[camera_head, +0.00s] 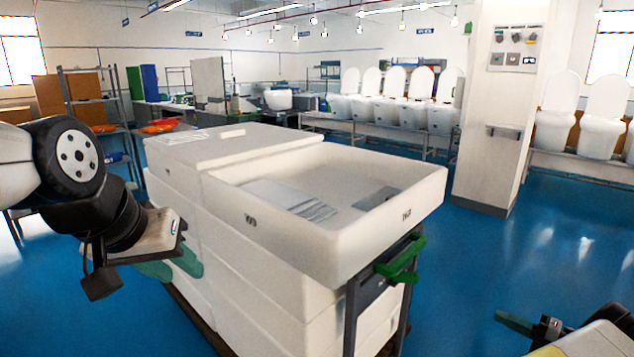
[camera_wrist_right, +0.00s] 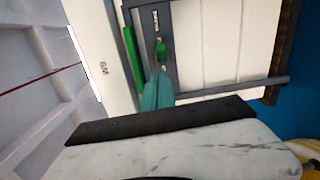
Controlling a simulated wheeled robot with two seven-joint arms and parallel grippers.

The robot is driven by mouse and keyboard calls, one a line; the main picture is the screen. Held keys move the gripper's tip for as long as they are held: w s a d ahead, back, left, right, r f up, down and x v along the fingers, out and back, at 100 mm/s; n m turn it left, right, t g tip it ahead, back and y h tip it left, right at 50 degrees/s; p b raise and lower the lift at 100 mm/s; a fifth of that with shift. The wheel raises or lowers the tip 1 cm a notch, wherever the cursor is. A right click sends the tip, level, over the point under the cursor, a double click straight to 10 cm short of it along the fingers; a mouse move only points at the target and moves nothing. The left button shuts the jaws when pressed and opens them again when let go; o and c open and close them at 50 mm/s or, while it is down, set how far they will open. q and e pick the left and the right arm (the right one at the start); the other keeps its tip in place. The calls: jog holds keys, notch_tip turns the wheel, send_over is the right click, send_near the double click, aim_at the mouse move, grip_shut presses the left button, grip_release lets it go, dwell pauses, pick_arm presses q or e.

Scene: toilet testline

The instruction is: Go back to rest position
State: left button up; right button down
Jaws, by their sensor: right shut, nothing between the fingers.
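My left gripper (camera_head: 172,266) is at the left in the head view, with its green fingers in front of the side of the stacked white bins. Its arm partly covers it, and the gap between its fingers is unclear. My right gripper (camera_head: 514,323) is low at the right edge in the head view, over the blue floor and apart from the bins. Its green fingers also show in the right wrist view (camera_wrist_right: 157,92); they are shut and empty.
A stack of white bins (camera_head: 300,245) stands in the middle; the open top bin holds flat grey pieces (camera_head: 290,198). A green handle (camera_head: 402,262) juts from its front. A white pillar (camera_head: 500,110) and several toilets (camera_head: 405,108) stand behind. Blue floor (camera_head: 540,255) is clear at right.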

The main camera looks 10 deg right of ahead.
jog(key=w+a+r+n+g+y, duration=0.1)
jog(key=w+a+r+n+g, duration=0.6)
jog(key=w+a+r+n, duration=0.45)
jog(key=s+a+r+n+g+h, duration=0.3)
jog(key=a+r+n+g+h, duration=0.15)
jog(key=a+r+n, duration=1.3)
jog(key=s+a+r+n+t+h, duration=0.1)
jog(key=s+a+r+n, duration=0.3)
jog(key=s+a+n, duration=0.5)
jog(key=s+a+r+n+t+h, duration=0.2)
jog(key=s+a+r+n+h, duration=0.1)
jog(key=s+a+n, duration=0.5)
jog(key=s+a+r, duration=0.1)
jog(key=s+a, duration=0.2)
jog(key=shift+s+n, duration=0.4)
